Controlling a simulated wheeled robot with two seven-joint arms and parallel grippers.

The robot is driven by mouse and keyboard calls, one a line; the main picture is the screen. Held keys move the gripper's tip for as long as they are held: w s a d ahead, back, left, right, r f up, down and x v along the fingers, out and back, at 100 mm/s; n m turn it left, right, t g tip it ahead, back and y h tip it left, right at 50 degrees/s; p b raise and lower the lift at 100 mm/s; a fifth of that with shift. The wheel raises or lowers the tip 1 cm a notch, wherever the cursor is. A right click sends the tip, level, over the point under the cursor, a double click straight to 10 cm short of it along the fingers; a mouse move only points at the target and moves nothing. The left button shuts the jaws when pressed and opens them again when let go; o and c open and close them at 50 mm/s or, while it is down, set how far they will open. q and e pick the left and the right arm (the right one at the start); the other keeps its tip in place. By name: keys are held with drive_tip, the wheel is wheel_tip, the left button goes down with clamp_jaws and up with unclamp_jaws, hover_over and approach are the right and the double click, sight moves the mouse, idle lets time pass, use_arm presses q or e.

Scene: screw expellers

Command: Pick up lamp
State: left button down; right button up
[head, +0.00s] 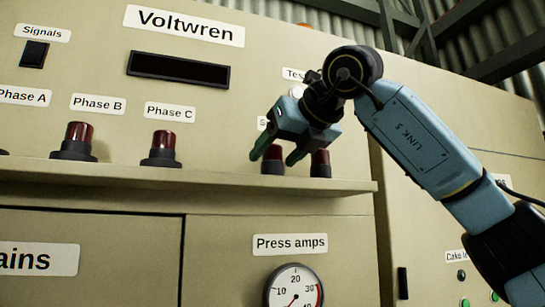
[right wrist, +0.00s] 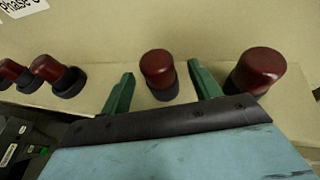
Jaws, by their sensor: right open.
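Several dark red lamps with black bases stand on the panel's ledge. In the head view they are the Phase B lamp (head: 78,138), the Phase C lamp (head: 161,149), a lamp (head: 273,166) by my gripper and a rightmost lamp (head: 320,163). My right gripper (head: 272,158) is open, its green fingers reaching down toward the ledge. In the right wrist view one lamp (right wrist: 158,72) shows between the open fingers (right wrist: 160,80), with gaps on both sides. The rightmost lamp (right wrist: 262,70) is just right of the right finger. The left gripper is not in view.
The ledge (head: 190,178) runs along the cream panel and ends near the right finger side. Two more lamps (right wrist: 48,70) stand to the left in the wrist view. A press amps gauge (head: 295,290) sits below. The ledge between the Phase C lamp and my gripper is clear.

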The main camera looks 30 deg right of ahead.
drive_tip(key=shift+x, duration=1.1)
drive_tip(key=c, duration=1)
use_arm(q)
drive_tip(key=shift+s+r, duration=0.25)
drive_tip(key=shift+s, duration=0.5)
use_arm(e)
drive_tip(key=shift+c, duration=0.4)
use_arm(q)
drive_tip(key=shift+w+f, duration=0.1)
use_arm(e)
drive_tip(key=shift+r, duration=0.2)
